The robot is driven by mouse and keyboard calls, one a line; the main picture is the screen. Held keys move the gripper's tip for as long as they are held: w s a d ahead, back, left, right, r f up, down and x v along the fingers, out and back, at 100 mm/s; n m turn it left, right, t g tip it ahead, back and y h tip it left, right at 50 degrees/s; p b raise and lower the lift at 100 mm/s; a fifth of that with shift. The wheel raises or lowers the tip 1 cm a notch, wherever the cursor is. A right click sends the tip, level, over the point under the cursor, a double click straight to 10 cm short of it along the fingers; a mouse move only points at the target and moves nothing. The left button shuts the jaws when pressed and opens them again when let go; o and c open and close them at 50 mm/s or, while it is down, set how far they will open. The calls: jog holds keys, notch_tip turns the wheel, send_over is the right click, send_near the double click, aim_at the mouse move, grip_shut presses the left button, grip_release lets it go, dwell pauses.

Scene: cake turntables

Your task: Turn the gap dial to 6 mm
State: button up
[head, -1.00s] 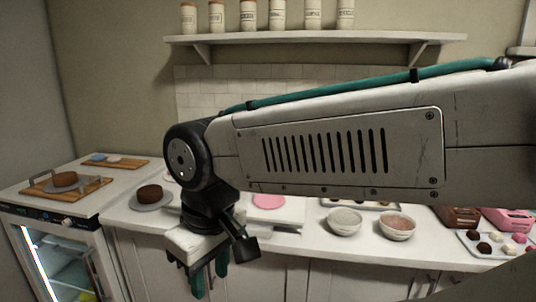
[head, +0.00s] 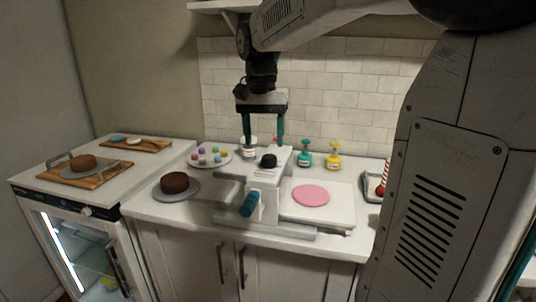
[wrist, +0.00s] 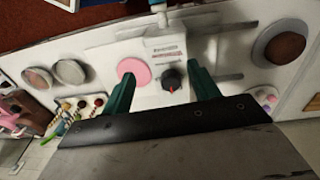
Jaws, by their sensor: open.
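The gap dial is a black knob (head: 268,160) on top of a white sheeter machine (head: 262,205) on the counter. In the wrist view the dial (wrist: 171,82) shows a red pointer mark, and lies between and beyond my fingers; the scale is too small to read. My gripper (head: 261,143) points down above the dial with its two green fingers spread, empty and apart from the knob. In the wrist view my gripper (wrist: 162,88) is open as well. A blue-handled lever (head: 250,203) sticks out of the machine's front.
A pink disc (head: 311,195) lies on the machine's right bed. A brown cake (head: 174,182) on a grey stand and a plate of coloured balls (head: 209,156) are at left. A green bottle (head: 305,154) and a yellow bottle (head: 334,155) stand behind, at right.

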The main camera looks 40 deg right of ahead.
aim_at(269, 156)
jog(key=w+d, duration=0.1)
jog(key=w+d+m, duration=0.1)
jog(key=w+d, duration=0.1)
jog(key=w+d+m, duration=0.1)
jog(key=w, duration=0.1)
jog(key=shift+w+d+f+g, duration=0.15)
jog(key=shift+d+f+g, duration=0.15)
jog(key=shift+d+f, duration=0.05)
jog(key=shift+w+d+f+m, duration=0.15)
jog(key=shift+d+m, duration=0.05)
jog(key=shift+m, duration=0.1)
jog(key=f, duration=0.7)
jog(key=shift+s+d+f, duration=0.1)
jog(key=shift+s+f, duration=0.15)
jog(key=c, duration=1)
